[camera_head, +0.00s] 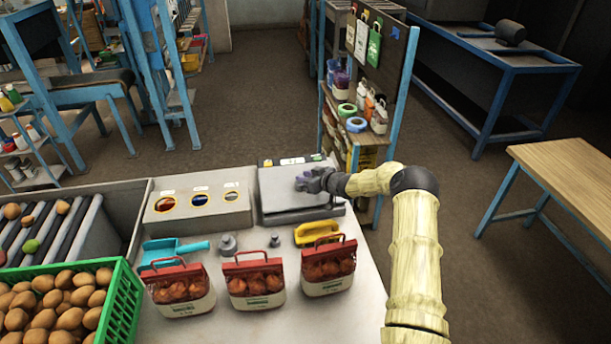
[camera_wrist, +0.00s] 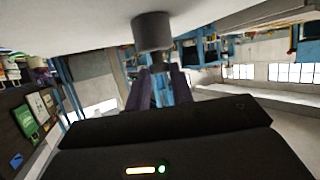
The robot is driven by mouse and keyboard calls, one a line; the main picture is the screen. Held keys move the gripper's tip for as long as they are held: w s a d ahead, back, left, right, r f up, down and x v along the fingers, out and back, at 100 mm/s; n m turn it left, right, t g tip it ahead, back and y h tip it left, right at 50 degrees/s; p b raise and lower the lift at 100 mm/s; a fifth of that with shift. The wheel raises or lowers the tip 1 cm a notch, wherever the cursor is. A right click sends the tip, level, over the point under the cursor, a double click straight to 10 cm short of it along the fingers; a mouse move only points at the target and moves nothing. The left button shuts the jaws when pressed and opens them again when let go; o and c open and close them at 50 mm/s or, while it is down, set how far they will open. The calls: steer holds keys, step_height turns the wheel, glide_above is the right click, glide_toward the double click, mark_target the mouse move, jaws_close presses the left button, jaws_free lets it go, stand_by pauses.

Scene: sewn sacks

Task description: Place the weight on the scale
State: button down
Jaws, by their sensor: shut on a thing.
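The scale (camera_head: 283,183) is a grey box with a flat top plate at the back of the white table. My gripper (camera_head: 305,183) is over the scale's plate in the head view. In the wrist view my gripper's dark purple fingers (camera_wrist: 160,88) are shut on the narrow knob of a dark grey cylindrical weight (camera_wrist: 152,32). The weight's wide end is against or very close to a pale flat surface; I cannot tell whether it touches. In the head view I cannot make out the held weight clearly at the fingers.
Two grey weights, a larger one (camera_head: 228,245) and a smaller one (camera_head: 275,241), stand on the table (camera_head: 350,318).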

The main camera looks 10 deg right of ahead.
steer(key=shift+r, duration=0.1)
steer(key=c, duration=1.2)
jaws_free()
steer(key=shift+s+d+r+b, duration=0.1)
steer(key=shift+s+d+b, duration=0.2)
steer(key=shift+s, duration=0.15)
steer(key=b+v, duration=0.3)
steer(key=v, duration=0.8)
steer(key=shift+w, duration=0.1)
